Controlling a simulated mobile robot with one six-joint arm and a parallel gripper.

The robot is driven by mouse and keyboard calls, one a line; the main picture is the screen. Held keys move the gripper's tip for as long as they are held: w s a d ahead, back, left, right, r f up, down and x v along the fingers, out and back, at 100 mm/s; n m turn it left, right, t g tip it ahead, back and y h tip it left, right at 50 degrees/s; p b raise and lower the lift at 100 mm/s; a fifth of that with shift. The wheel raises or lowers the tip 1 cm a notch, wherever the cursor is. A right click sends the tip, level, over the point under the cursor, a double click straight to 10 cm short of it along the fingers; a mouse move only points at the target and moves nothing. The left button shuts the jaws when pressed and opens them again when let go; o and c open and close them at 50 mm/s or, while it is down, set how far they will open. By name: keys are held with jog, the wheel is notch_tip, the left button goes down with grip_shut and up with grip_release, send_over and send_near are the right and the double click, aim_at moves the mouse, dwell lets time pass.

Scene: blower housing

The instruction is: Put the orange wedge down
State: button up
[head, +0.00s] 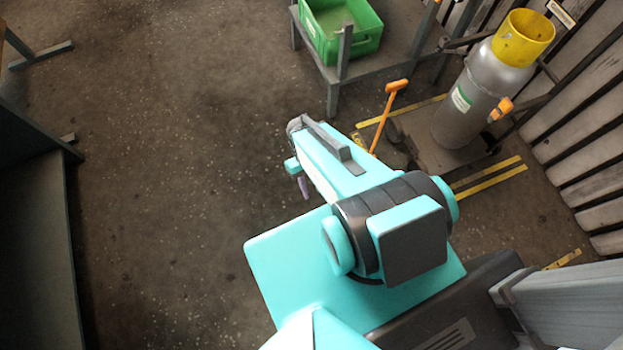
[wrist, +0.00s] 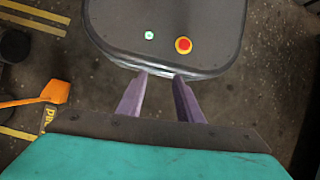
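My gripper (wrist: 160,77) shows two purple fingers standing apart in the wrist view, with nothing between them. In the head view my gripper (head: 303,187) is over bare floor, mostly hidden by my arm; one purple finger shows. No orange wedge is in its grasp. A small orange piece (head: 502,108) shows against the grey gas cylinder at the right; I cannot tell whether it is the wedge. An orange handle with a thin shaft (head: 395,88) rises beyond my arm; it also shows at the left of the wrist view (wrist: 55,92).
A grey gas cylinder (head: 480,95) with a yellow collar stands on a cart by the slatted wall. A green crate (head: 365,42) sits on a grey bench (head: 313,48). Yellow floor stripes (head: 490,184) lie near the cart. The floor (head: 180,150) at centre left is clear.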

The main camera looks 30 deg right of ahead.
jog(key=s, duration=0.1)
jog(key=s+a, duration=0.1)
jog(key=s+f+m, duration=0.1)
jog(key=shift+s+a+f+h, duration=0.1)
jog(key=shift+a+h, duration=0.2)
jog(key=shift+d, duration=0.1)
